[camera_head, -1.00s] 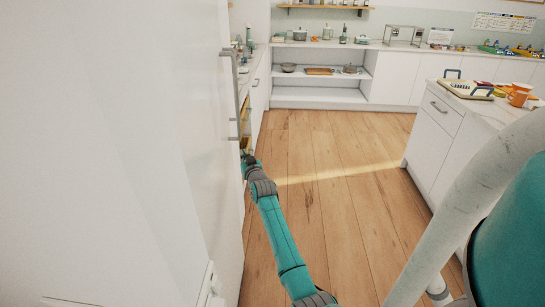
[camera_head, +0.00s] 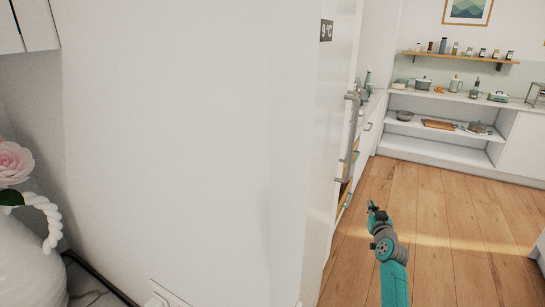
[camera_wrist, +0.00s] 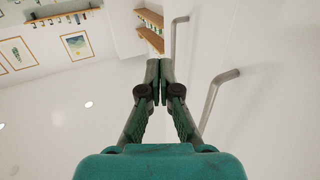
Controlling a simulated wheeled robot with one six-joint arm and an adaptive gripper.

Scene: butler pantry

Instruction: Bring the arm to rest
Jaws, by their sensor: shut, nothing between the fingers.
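My gripper (camera_head: 373,206) is in the lower right of the head view, out over the wooden floor and to the right of the tall white cabinet front. In the wrist view my gripper (camera_wrist: 160,72) has its two dark fingers together, with nothing between them. My teal and grey arm runs down from it to the bottom edge of the head view. In the wrist view two long metal handles show just right of the fingers, apart from them as far as I can tell.
A tall white unit (camera_head: 200,140) with metal handles (camera_head: 350,130) and a 9 °C display fills the left. A white vase (camera_head: 25,255) with a pink flower stands at lower left. Open shelves (camera_head: 440,140) line the back. The wooden floor (camera_head: 440,215) at right is clear.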

